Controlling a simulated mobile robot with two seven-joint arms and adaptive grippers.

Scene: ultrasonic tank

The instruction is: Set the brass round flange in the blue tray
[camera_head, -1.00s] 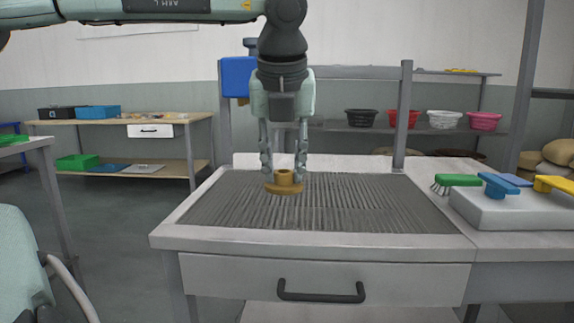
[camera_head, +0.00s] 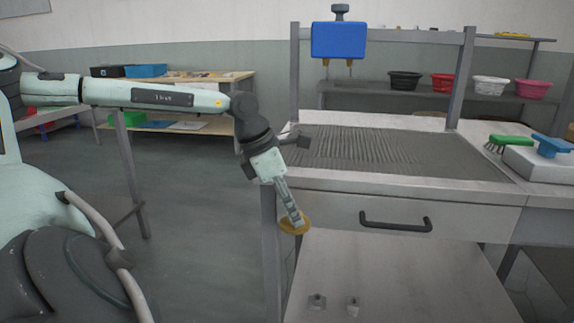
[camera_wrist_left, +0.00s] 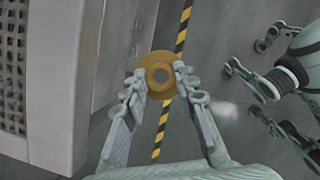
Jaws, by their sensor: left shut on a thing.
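The brass round flange (camera_head: 294,227) is held between the fingertips of my left gripper (camera_head: 291,208). It hangs clear of the bench, in front of its left front corner and near drawer height. In the left wrist view the flange (camera_wrist_left: 159,59) shows its ring and central hole, with the left gripper's fingers (camera_wrist_left: 162,88) closed on its near edge. My right gripper (camera_wrist_left: 262,92) is at the right of that view, with its fingers apart and empty. A blue open box (camera_head: 146,71) stands on the far table; I cannot tell if it is the blue tray.
The bench with a ribbed grey top (camera_head: 375,150) and a drawer (camera_head: 400,212) stands at the right. A blue box (camera_head: 339,40) is mounted on its frame. Brushes (camera_head: 512,142) lie at the right. The floor (camera_head: 205,230) left of the bench is clear.

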